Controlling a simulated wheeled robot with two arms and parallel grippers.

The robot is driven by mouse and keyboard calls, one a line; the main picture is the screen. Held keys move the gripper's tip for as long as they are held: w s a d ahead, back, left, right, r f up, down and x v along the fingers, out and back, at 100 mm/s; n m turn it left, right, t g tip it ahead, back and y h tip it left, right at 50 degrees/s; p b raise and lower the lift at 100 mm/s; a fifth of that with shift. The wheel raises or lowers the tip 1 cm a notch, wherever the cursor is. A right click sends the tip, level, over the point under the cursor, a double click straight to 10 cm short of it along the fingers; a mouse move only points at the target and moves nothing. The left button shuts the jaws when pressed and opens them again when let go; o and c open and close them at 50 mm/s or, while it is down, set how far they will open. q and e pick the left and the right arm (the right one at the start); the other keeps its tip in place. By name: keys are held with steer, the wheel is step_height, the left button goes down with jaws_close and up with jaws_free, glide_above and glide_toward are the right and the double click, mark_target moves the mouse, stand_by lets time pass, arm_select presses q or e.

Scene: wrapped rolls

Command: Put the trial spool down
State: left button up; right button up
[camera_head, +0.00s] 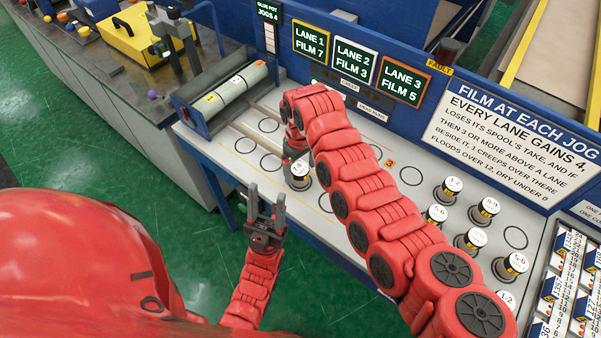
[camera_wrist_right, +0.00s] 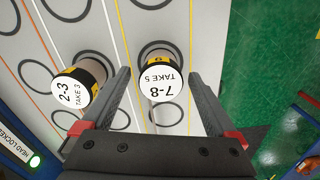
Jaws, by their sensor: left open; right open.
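In the right wrist view, a spool marked "7-8 TAKE 5" (camera_wrist_right: 165,84) stands upright on the grey panel between the fingers of my right gripper (camera_wrist_right: 160,73). The fingers are open, with gaps on both sides of its cap. A spool marked "2-3 TAKE 3" (camera_wrist_right: 76,88) stands left of the left finger. In the head view my right gripper (camera_head: 296,146) is mostly hidden by its arm, beside a white-capped spool (camera_head: 299,171) whose label I cannot read surely. My left gripper (camera_head: 266,212) is open and empty, pointing up before the table's front edge. No label names a trial spool.
The panel (camera_head: 234,150) carries printed empty circles and coloured lines. Several spools, including one marked "1-2" (camera_head: 453,185), stand at right. A grey roll (camera_head: 237,87) lies at the left. A yellow case (camera_head: 130,32) sits on the side bench.

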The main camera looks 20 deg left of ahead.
mark_target(300, 169)
step_height(300, 169, up, 9)
steer(key=shift+f+b, duration=0.1)
steer(key=shift+b, duration=1)
steer(key=shift+r, duration=0.6)
steer(key=shift+r, duration=0.1)
